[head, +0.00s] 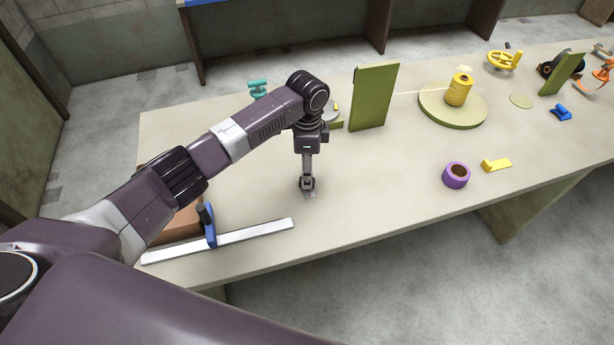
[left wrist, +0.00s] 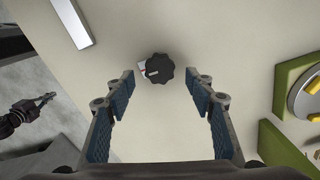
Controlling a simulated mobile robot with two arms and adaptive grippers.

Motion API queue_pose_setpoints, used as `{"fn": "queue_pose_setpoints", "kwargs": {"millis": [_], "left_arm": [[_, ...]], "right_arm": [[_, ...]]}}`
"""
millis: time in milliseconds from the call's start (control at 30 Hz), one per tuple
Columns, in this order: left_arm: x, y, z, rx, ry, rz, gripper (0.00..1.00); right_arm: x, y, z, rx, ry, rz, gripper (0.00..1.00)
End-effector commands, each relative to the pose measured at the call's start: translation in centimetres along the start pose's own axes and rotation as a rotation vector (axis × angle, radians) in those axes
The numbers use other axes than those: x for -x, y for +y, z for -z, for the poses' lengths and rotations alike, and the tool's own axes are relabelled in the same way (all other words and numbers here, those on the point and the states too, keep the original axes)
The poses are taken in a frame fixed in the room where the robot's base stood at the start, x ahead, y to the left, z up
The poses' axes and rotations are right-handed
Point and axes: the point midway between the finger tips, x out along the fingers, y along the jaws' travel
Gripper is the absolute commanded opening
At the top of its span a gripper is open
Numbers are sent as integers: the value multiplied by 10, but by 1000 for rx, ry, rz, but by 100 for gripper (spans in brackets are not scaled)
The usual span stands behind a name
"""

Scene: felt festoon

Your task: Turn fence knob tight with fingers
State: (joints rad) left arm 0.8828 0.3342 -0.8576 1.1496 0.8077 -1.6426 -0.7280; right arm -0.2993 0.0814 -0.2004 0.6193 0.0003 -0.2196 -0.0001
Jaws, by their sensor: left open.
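The fence knob (left wrist: 159,68) is black and lobed, with a white and red mark at its left side. In the left wrist view it lies beyond the fingertips, centred between them, and the fingers do not touch it. My left gripper (left wrist: 162,82) is open and empty, with blue pads on its fingers. In the head view my left gripper (head: 307,185) points down over the near part of the table and largely hides the knob. A dark jointed part with slim metal tips, probably my right gripper (left wrist: 42,104), shows at the left of the left wrist view.
A long pale straightedge (head: 262,230) with a blue-and-black clamp (head: 208,226) lies at the near left edge. A green upright panel (head: 372,97) stands behind the gripper. A yellow spool (head: 459,90), purple tape roll (head: 456,175) and yellow piece (head: 497,165) are at right.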

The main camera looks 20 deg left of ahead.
Motion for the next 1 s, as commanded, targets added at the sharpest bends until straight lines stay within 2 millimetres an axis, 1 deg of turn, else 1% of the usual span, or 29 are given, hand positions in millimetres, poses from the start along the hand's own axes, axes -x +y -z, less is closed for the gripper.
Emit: {"fn": "queue_pose_setpoints", "kwargs": {"millis": [33,200,300,400,567,1000], "left_arm": [[13,-2,0,0,3,6,50],[48,-2,0,1,2,6,50],[63,-1,0,0,2,4,50],[74,-1,-1,2,1,4,50],[80,-1,-1,2,-1,2,50],[80,-1,-1,2,0,2,50]], "right_arm": [[0,0,0,0,0,0,0],[0,-1,0,-1,0,1,0],[0,-1,0,-1,0,1,0],[0,-1,0,-1,0,1,0],[0,-1,0,-1,0,1,0],[0,-1,0,-1,0,1,0]]}}
